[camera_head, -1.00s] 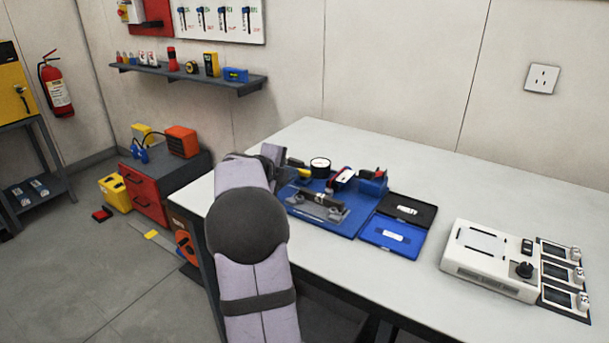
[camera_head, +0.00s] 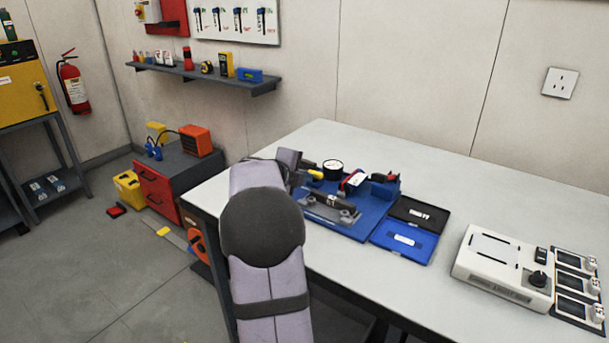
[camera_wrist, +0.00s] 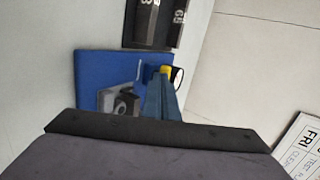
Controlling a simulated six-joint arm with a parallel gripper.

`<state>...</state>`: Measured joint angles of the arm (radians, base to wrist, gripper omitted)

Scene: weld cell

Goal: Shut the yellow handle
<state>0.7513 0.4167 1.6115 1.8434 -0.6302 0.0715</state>
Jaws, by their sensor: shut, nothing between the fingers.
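The yellow handle (camera_head: 316,174) shows as a small yellow piece at the left end of the blue fixture (camera_head: 360,221), beside the round gauge. In the wrist view a bit of yellow (camera_wrist: 166,69) shows just past the fingertips. My gripper (camera_head: 308,165) is at the handle in the head view, close above it; I cannot tell whether they touch. In the wrist view my gripper (camera_wrist: 161,85) is shut and empty, pointing over the blue plate. The fingers and my arm hide part of the handle and its clamp.
The round gauge (camera_head: 332,169) and a red-and-white part (camera_head: 353,181) stand close on the fixture. A black-and-blue open case (camera_head: 405,240) lies to its right. A white control box (camera_head: 503,268) stands further right. The bench behind the fixture is clear.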

